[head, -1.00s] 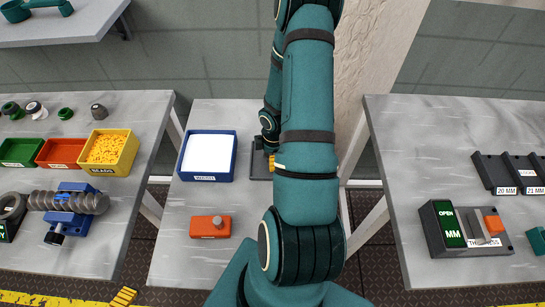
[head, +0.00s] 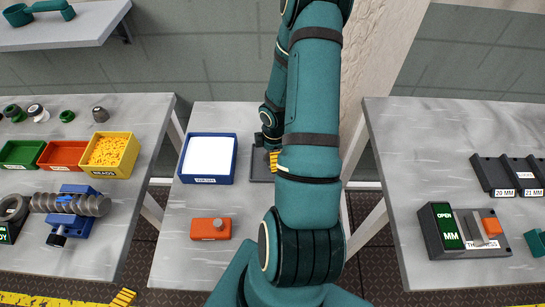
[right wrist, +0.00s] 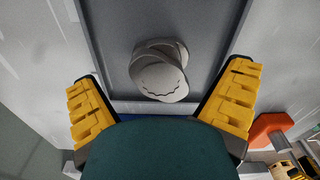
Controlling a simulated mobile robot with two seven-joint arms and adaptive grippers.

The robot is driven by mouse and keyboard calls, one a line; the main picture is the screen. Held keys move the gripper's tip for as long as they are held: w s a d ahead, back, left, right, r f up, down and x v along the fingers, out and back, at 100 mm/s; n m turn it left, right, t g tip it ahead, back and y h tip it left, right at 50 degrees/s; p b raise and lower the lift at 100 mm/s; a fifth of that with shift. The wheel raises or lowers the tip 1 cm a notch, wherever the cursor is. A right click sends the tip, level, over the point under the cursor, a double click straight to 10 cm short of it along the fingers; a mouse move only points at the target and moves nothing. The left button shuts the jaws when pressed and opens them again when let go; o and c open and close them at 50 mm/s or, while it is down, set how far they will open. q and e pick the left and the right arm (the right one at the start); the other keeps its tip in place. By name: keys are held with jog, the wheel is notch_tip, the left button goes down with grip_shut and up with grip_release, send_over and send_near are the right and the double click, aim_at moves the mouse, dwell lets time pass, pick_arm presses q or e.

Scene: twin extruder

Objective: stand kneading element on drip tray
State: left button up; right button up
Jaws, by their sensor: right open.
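The kneading element (right wrist: 160,72) is a grey stack of rounded, offset discs. In the right wrist view it stands on the dark grey drip tray (right wrist: 113,25). My right gripper (right wrist: 165,98) is open, with a yellow-padded finger on each side of the element and clear gaps between. In the head view the drip tray (head: 259,170) shows only in part behind my right arm, and the element is hidden there. My right gripper (head: 273,158) is over the tray, with one yellow pad visible. My left gripper is not in view.
A blue bin with white contents (head: 209,135) stands left of the tray. An orange block with a knob (head: 211,228) lies nearer on the same table. The left table holds coloured bins and a blue vise (head: 72,222); the right table holds a thickness gauge (head: 462,232).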

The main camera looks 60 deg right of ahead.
notch_tip(320, 180, up, 10)
jog(key=p, duration=0.2)
jog(key=shift+s+f+p, duration=0.15)
jog(key=shift+f+p, duration=0.05)
jog(key=shift+p, duration=0.1)
jog(key=w+a+f+m+y, duration=0.1)
jog(key=w+a, duration=0.3)
jog(key=a, duration=0.5)
jog(key=w+a+f+m+t+y, duration=0.1)
jog(key=w+a+f+m, duration=0.2)
jog(key=a, duration=0.6)
jog(key=w+a+f+m+y, duration=0.1)
jog(key=w+a, duration=0.3)
jog(key=a, duration=0.5)
jog(key=shift+w+a+f+m+t+y, duration=0.3)
jog(key=shift+w+a+f+m+t, duration=0.15)
jog(key=shift+m, duration=0.15)
jog(key=a+m, duration=0.1)
jog(key=a, duration=0.2)
jog(key=s+a+f+m, duration=0.1)
jog(key=a, duration=0.2)
jog(key=s+a+m, duration=0.1)
jog(key=a, duration=0.2)
jog(key=shift+s+a+f, duration=0.15)
jog(key=shift+a+f, duration=0.05)
jog(key=shift+a, duration=0.15)
jog(key=shift+s+a+m, duration=0.1)
jog(key=shift+a+m, duration=0.05)
jog(key=shift+m, duration=0.15)
